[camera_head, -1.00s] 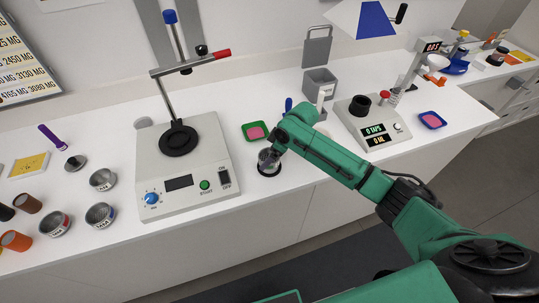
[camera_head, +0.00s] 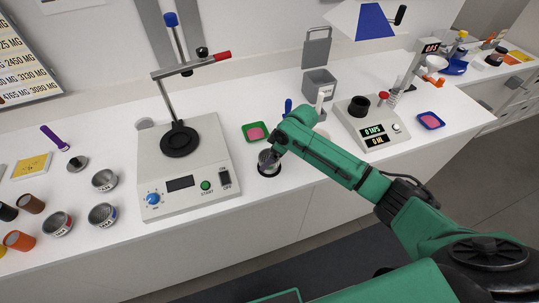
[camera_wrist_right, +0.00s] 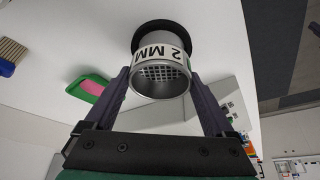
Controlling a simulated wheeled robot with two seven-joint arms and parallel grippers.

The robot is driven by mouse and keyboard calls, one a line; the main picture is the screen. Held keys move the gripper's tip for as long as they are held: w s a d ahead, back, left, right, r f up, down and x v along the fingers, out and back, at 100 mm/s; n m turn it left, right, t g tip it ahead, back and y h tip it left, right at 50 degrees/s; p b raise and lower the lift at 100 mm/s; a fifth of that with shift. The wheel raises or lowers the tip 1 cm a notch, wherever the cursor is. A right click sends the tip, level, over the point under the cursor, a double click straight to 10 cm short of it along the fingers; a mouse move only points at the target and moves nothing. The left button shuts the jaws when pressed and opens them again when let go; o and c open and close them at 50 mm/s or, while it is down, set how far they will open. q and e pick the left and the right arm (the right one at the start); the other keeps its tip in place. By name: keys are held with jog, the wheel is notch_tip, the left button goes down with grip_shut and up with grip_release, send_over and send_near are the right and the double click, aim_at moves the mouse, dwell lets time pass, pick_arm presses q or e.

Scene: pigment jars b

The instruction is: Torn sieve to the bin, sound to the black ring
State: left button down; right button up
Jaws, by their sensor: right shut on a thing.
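My right gripper (camera_wrist_right: 160,92) is shut on a metal sieve (camera_wrist_right: 160,84) marked 2 MM, one finger on each side. The part of its square mesh that shows looks regular; the rest is hidden. The sieve (camera_head: 267,156) is upright over the black ring (camera_head: 269,171) at the counter's front. The black ring (camera_wrist_right: 163,28) shows around its far end; I cannot tell whether it is fully seated. Three other metal sieves stand at the left (camera_head: 105,180), (camera_head: 57,224), (camera_head: 102,215). A grey bin (camera_head: 320,82) with a raised lid stands at the back. My left gripper is out of view.
A white machine with a dial and display (camera_head: 183,180) stands left of the ring. A green tray with a pink pad (camera_head: 255,132) is just behind the ring. A scale-like device (camera_head: 372,125) is to the right. Brown and orange jars (camera_head: 20,240) lie at far left.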

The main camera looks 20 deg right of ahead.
jog(key=shift+f+b, duration=0.7)
jog(key=shift+f, duration=0.3)
jog(key=o, duration=1.2)
jog(key=shift+c, duration=0.2)
jog(key=b+v, duration=0.2)
jog(key=v, duration=1.2)
jog(key=shift+s+r, duration=0.2)
jog(key=shift+d, duration=0.1)
